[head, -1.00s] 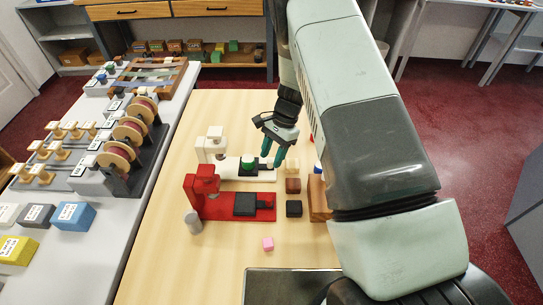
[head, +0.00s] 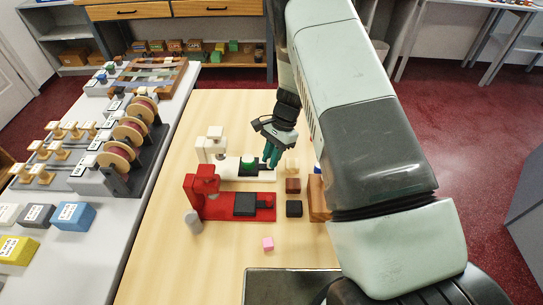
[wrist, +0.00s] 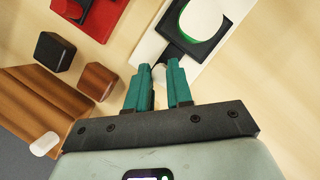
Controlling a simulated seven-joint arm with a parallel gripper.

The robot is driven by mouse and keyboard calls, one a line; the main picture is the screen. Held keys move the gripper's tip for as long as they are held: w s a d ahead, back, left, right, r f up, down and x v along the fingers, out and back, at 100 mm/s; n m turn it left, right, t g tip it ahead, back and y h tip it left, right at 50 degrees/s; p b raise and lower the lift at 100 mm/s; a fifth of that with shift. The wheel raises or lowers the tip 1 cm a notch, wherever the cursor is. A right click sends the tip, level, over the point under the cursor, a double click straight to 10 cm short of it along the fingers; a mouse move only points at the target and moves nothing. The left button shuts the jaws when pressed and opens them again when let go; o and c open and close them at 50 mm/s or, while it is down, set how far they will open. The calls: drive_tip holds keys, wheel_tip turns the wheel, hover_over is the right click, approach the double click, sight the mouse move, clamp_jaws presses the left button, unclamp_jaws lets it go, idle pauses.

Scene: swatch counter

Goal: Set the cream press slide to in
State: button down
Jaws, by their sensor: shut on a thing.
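The cream press (head: 217,147) stands on the wooden table, with its white base running to the right. Its black slide (head: 243,170) lies on that base, to the right of the press head and clear of it, with a round green-edged piece (head: 249,162) on top. In the wrist view the slide (wrist: 172,50) and the round piece (wrist: 203,18) are at the upper right. My gripper (head: 269,161) is at the slide's right end. In the wrist view its fingertips (wrist: 159,70) are shut on the slide's end; the contact itself is mostly hidden between them.
The red press (head: 203,186) with its own black slide (head: 245,204) stands just in front. Cream (head: 291,166), brown (head: 293,185) and black (head: 294,208) blocks and a wooden block (head: 319,200) stand close to the right. A pink cube (head: 268,243) lies nearer.

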sight(243, 159)
drive_tip(key=a, duration=0.8)
drive_tip(key=shift+a, duration=0.3)
drive_tip(key=c, duration=1.1)
unclamp_jaws()
drive_tip(key=shift+a, duration=0.1)
drive_tip(key=shift+c, duration=0.2)
drive_tip(key=shift+o, duration=0.6)
drive_tip(key=shift+d, duration=0.2)
drive_tip(key=v, duration=1)
drive_tip(key=shift+r, duration=0.4)
drive_tip(key=shift+w+r, duration=0.1)
drive_tip(key=shift+w, duration=0.05)
